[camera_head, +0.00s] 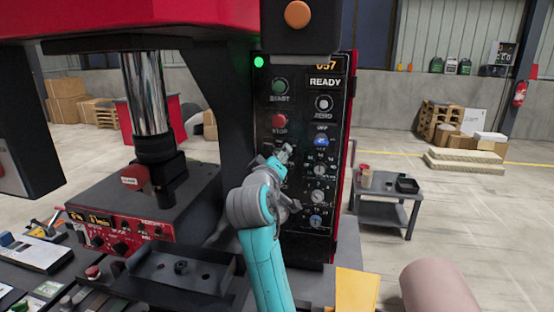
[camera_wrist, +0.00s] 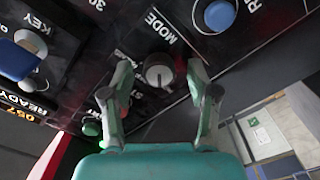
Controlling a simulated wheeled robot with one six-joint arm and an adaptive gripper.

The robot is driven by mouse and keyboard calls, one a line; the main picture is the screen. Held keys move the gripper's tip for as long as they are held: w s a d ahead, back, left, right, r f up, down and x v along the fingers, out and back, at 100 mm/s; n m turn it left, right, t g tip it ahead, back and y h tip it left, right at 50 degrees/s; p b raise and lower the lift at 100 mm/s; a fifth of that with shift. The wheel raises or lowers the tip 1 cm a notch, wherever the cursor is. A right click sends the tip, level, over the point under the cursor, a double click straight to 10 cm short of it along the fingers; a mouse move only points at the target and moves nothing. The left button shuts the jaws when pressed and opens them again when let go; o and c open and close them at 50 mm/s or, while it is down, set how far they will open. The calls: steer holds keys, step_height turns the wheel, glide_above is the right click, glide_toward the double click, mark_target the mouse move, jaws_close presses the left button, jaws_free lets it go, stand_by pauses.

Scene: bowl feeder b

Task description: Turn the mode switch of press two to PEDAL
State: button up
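The mode switch (camera_wrist: 159,73) is a round pale-grey knob on the black control panel, with the word MODE beside it in the wrist view. Its pointer setting is too small to read, and I see no legible PEDAL label. My gripper (camera_wrist: 160,68) is open, with one teal-grey finger on each side of the knob. The fingers look apart from it, with nothing held. In the head view my gripper (camera_head: 284,154) is at the panel (camera_head: 262,205) below the red STOP button (camera_head: 279,121), and my arm hides the controls behind it.
Close around are a blue knob (camera_wrist: 219,15), a blue key switch (camera_wrist: 18,58) and a green button (camera_wrist: 91,127) in the wrist view. The press ram (camera_head: 147,90) and red control box (camera_head: 115,230) stand left. A small grey table (camera_head: 382,212) stands right; open floor lies beyond.

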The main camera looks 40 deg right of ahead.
steer(key=v, duration=1.2)
stand_by(0.3)
steer(key=shift+s, duration=0.1)
